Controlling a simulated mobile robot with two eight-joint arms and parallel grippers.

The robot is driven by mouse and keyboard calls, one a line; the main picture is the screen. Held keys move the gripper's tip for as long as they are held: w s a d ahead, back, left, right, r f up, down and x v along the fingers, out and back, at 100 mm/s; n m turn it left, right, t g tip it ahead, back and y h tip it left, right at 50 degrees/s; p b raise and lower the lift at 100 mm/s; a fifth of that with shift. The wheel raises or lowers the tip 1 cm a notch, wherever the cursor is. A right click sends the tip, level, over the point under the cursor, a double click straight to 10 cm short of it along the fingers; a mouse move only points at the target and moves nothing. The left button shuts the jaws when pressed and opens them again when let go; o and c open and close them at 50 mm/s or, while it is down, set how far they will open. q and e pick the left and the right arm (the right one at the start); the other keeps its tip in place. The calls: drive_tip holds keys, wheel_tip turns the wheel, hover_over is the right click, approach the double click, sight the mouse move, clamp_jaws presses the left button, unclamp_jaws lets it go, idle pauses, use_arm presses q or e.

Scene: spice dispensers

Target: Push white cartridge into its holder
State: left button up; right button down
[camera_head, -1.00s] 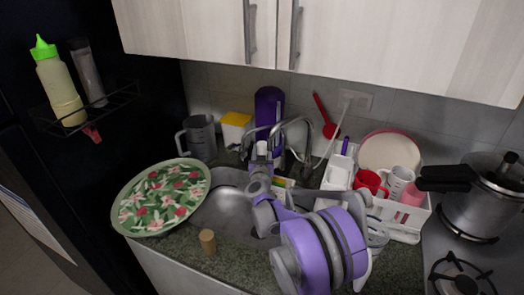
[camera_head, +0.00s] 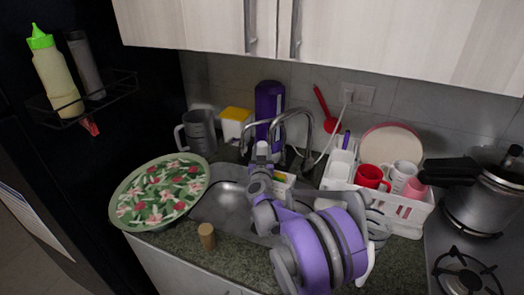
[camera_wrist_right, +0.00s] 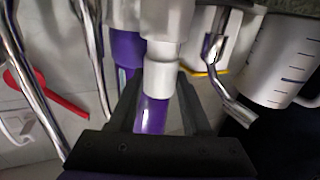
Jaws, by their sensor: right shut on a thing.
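My right gripper (camera_head: 262,152) is in front of the purple bottle (camera_head: 269,112), above the back of the sink. In the right wrist view, the right gripper (camera_wrist_right: 160,84) is shut on a white cylindrical piece, which looks like the white cartridge (camera_wrist_right: 160,78). The cartridge has a wider white collar and stands lengthwise between the fingers. Purple shows just below it, and I cannot tell whether that is part of the held thing or something behind. I cannot make out the holder for certain. My left gripper is in neither view.
A metal tap (camera_head: 305,120) arches close to the right gripper. A grey measuring jug (camera_head: 200,132) and a yellow-lidded box (camera_head: 235,122) stand to the left. A white dish rack (camera_head: 405,213) with a red mug (camera_head: 370,177) is at right. A flowered tray (camera_head: 160,190) overlaps the sink.

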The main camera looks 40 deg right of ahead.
drive_tip(key=shift+f+b, duration=0.8)
drive_tip(key=shift+f, duration=0.2)
drive_tip(key=shift+c, duration=1.4)
unclamp_jaws()
drive_tip(key=shift+d, duration=0.1)
